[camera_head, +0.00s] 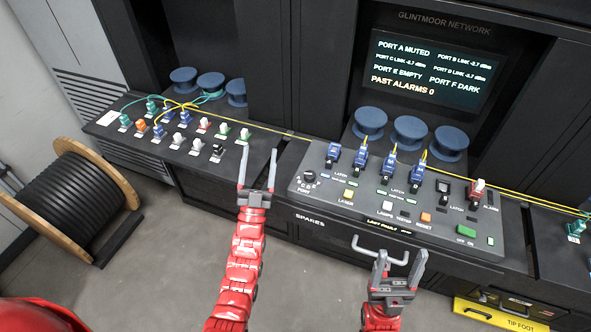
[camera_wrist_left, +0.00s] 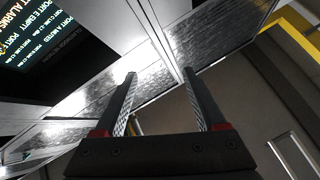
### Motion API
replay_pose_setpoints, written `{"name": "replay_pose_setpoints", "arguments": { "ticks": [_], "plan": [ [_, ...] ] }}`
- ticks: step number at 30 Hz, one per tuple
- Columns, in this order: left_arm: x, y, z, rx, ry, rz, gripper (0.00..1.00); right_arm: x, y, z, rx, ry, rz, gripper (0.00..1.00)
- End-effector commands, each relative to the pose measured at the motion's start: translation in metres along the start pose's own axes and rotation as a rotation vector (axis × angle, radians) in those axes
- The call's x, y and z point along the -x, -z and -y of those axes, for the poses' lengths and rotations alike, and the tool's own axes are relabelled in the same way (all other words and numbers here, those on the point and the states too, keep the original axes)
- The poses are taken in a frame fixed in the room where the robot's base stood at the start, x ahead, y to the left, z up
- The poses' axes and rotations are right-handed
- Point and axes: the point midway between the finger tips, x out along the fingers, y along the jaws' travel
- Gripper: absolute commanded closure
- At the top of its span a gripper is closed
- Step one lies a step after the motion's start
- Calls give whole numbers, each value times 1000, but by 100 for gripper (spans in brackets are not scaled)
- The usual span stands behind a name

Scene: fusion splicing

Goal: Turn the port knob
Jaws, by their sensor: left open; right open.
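The port knob (camera_head: 309,176) is a small black dial at the left end of the grey control panel (camera_head: 330,196), with letters around it and the label PORT below. My left gripper (camera_head: 258,168) is open and empty, to the left of the knob and apart from it, near the counter's front edge. In the left wrist view its two fingers (camera_wrist_left: 158,95) stand apart with nothing between them; I cannot make out the knob there. My right gripper (camera_head: 399,270) is open and empty in front of the panel, near the drawer handle.
A screen (camera_head: 432,69) above the panel reads PORT A MUTED and PORT E EMPTY. Yellow cables run to blue connectors (camera_head: 359,158) on the panel. A drawer handle (camera_head: 380,252) juts out in front. A cable reel (camera_head: 85,200) stands at left. Open floor lies before the counter.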

Motion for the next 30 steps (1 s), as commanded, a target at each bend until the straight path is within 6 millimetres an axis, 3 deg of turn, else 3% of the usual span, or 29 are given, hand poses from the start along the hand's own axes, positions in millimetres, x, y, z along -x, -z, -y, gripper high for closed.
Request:
{"name": "replay_pose_setpoints", "arguments": {
  "ticks": [1, 5, 10, 13, 16, 19, 22, 30],
  "plan": [
    [-18, -11, -6, -16, -16, 45, 27, -6, 1, 0, 0, 0, 0, 31],
    [-57, -56, -27, -81, -83, 215, 27, -16, 3, -1, 0, 0, 0, 31],
    [-114, -124, -69, -203, -260, 532, 27, -36, 6, -2, 0, 0, 0, 31],
    [-135, -154, -97, -286, -418, 738, 27, -48, 8, -2, 0, 0, 0, 31],
    [-145, -165, -121, -363, -603, 927, 27, -60, 10, -3, 0, 0, 0, 31],
    [-147, -156, -137, -429, -809, 1097, 27, -71, 12, -4, 0, 0, 0, 31],
    [-141, -127, -146, -484, -1039, 1249, 27, -83, 14, -4, 0, 0, 0, 31],
    [-114, -2, -131, -543, -1609, 1506, 27, -106, 18, -5, 0, 0, 0, 31]
  ]
}}
